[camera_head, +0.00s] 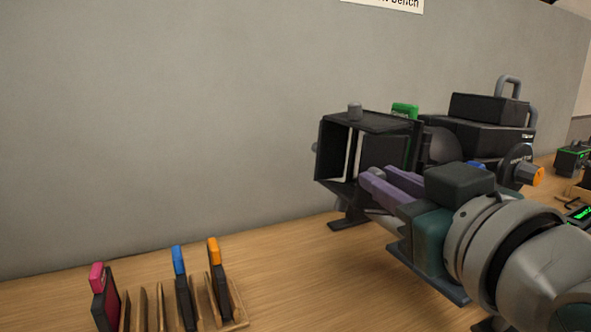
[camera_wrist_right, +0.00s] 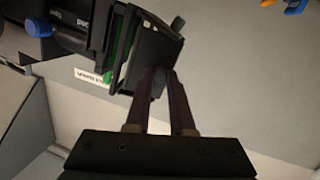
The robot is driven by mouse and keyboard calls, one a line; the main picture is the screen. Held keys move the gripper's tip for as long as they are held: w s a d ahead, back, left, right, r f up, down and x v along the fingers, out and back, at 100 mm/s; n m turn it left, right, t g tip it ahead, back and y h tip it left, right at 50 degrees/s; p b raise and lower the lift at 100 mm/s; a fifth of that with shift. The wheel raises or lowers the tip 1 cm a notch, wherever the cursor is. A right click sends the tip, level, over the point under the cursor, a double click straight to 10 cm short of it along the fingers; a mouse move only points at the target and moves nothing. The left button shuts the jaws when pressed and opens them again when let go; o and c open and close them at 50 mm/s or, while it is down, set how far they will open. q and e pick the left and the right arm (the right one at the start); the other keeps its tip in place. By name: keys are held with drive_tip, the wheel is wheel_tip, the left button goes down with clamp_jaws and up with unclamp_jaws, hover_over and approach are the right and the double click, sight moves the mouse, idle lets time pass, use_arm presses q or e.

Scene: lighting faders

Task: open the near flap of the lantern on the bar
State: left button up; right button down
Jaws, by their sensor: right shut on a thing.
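The black lantern (camera_head: 465,137) stands at the right of the bench, its boxy flap frame (camera_head: 375,122) facing left. In the head view my fingers hide that knob and part of the near flap. My left gripper is not in view.
A green-tabbed frame (camera_head: 405,110) sits in the lantern behind the flaps. A wooden rack (camera_head: 236,308) with pink, blue and orange-tabbed frames stands at the front left. The grey wall (camera_head: 180,120) is close behind. The bench (camera_head: 290,265) between rack and lantern is clear.

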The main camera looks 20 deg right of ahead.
idle(0.5)
drive_tip(key=c, duration=0.8)
unclamp_jaws()
drive_tip(key=shift+o, duration=0.2)
drive_tip(key=s+a, duration=0.1)
drive_tip(key=s, duration=0.8)
drive_tip(key=shift+s+a+r, duration=0.3)
drive_tip(key=shift+s+r, duration=0.05)
